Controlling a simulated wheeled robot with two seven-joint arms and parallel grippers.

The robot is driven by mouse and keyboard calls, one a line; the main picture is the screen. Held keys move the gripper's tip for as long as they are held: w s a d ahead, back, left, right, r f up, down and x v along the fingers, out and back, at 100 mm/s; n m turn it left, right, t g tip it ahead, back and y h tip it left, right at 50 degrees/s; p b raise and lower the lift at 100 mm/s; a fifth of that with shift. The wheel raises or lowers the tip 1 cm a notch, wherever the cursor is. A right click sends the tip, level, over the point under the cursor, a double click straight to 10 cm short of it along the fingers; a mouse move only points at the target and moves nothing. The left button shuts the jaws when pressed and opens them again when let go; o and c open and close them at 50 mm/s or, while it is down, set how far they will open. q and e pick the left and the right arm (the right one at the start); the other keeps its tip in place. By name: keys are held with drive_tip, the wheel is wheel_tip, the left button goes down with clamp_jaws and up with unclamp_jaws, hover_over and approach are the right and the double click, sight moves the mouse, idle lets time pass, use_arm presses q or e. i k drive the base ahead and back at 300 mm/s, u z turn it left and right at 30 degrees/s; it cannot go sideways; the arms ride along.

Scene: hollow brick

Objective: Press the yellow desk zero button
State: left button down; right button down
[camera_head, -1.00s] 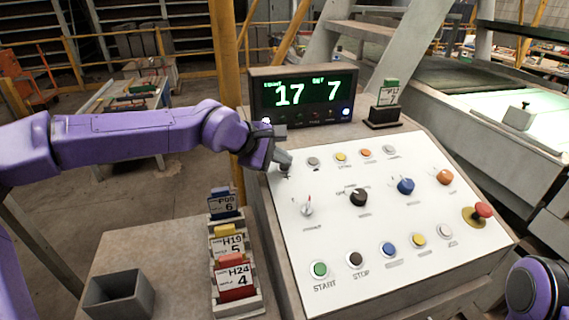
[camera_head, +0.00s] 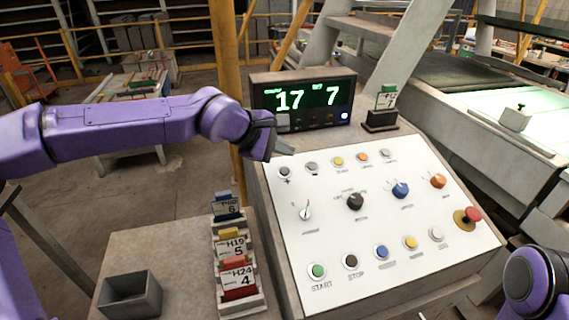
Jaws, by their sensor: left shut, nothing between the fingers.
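The sloped white control panel (camera_head: 320,235) has two yellow buttons, one in the top row (camera_head: 338,161) and one in the bottom row (camera_head: 410,242). Their small labels are too blurred to read, so I cannot tell which one is the zero button. My left gripper (camera_head: 284,147) is shut and empty, over the panel's top left edge. It is just above the top row's leftmost grey button (camera_head: 284,171) and appears clear of it. The display (camera_head: 302,100) behind it reads 17 and 7. My right gripper is out of view.
The panel also carries several other buttons, knobs, a switch and a red mushroom button (camera_head: 473,214).

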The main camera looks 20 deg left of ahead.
sight(338, 161)
drive_tip(key=k, duration=1)
